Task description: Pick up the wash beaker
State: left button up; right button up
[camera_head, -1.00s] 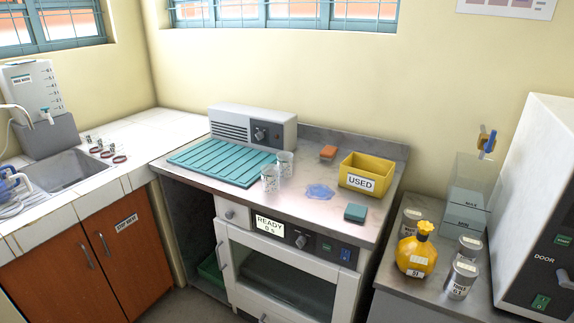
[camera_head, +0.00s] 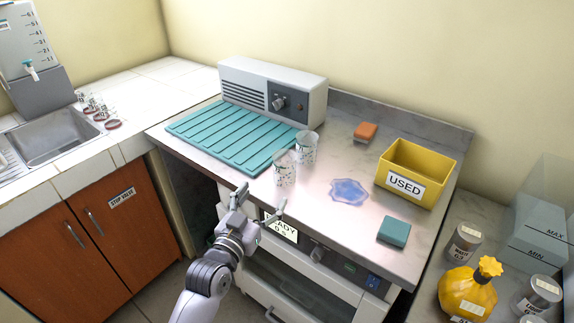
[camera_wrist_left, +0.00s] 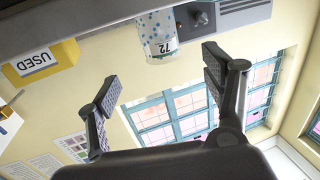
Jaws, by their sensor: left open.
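Two clear beakers with blue-speckled sides stand upright near the front of the steel worktop, by the teal ribbed mat (camera_head: 232,140). The nearer beaker (camera_head: 285,170) is in front and to the left of the farther beaker (camera_head: 306,147). I cannot tell which is the wash beaker. In the left wrist view, which is upside down, a beaker (camera_wrist_left: 157,35) with a label reading 72 shows beyond the fingers. My left gripper (camera_head: 260,202) is open and empty, at the worktop's front edge, short of the nearer beaker. It also shows open in the left wrist view (camera_wrist_left: 160,76). My right gripper is not in view.
A grey control box (camera_head: 272,92) stands behind the mat. A blue puddle (camera_head: 349,191), orange sponge (camera_head: 365,132), teal block (camera_head: 393,231) and yellow USED bin (camera_head: 416,172) are to the right. A yellow flask (camera_head: 467,292) and cans stand farther right. Glassware sits by the sink (camera_head: 60,132).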

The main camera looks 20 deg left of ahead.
aim_at(280, 173)
pick_arm(q)
jog(key=w, duration=0.7)
jog(key=shift+w+d+f, duration=0.1)
jog(key=shift+w+d, duration=0.05)
jog(key=shift+d, duration=0.25)
jog(key=shift+w+d, duration=0.1)
jog(key=shift+w, duration=0.5)
jog(key=shift+w+d+f, duration=0.1)
jog(key=shift+w+f, duration=0.1)
jog(key=shift+w, duration=0.7)
jog(key=shift+w+d+f, duration=0.1)
jog(key=shift+w+f, duration=0.1)
jog(key=shift+w, duration=0.65)
jog(key=shift+w+d+f, duration=0.1)
jog(key=shift+w+f, duration=0.1)
jog(key=shift+w, duration=0.7)
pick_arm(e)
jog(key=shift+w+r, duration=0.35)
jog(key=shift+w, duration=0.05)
pick_arm(q)
jog(key=shift+a, duration=0.1)
jog(key=shift+c, duration=0.5)
jog(key=c, duration=1.2)
jog(key=shift+r+p, duration=0.1)
jog(key=shift+p, duration=0.2)
